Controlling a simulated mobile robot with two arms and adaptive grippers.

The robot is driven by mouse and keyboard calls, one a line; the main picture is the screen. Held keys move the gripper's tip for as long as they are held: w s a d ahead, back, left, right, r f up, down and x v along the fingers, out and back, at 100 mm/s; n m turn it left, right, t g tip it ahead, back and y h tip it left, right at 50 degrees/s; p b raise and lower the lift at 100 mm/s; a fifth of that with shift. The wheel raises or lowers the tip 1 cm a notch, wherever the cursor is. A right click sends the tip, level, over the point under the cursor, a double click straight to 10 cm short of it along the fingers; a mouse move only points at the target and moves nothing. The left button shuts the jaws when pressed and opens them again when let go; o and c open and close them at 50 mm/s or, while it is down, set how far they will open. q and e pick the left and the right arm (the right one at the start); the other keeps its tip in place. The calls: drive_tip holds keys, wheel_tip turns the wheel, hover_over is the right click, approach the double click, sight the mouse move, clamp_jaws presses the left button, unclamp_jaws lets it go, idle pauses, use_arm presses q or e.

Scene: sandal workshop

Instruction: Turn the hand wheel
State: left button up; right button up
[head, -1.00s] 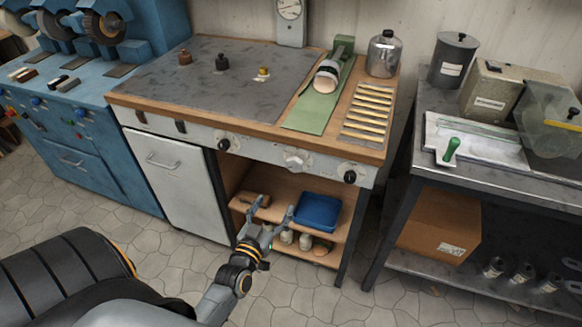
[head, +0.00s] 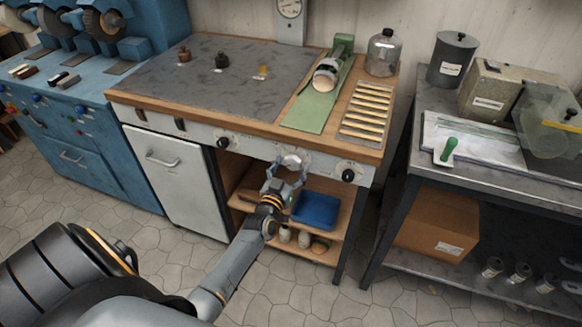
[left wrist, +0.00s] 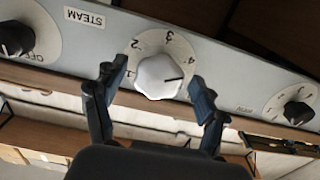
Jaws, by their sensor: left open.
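The hand wheel (head: 292,161) is a pale faceted knob on the front panel of the wooden workbench. In the left wrist view the hand wheel (left wrist: 159,77) sits on a round dial plate marked with numbers, with a dark pointer line toward the right. My left gripper (head: 286,166) is open in front of it. In the left wrist view the fingers of my left gripper (left wrist: 155,88) stand on either side of the wheel, apart from it as far as I can tell. My right gripper is not in view.
Black knobs flank the wheel, one at the left (head: 223,142) by a STEAM label and one at the right (head: 348,175). Below is an open shelf with a blue bin (head: 316,210). A grey metal table (head: 400,205) stands to the right.

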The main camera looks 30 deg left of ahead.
use_arm(q)
drive_tip(key=c, duration=1.1)
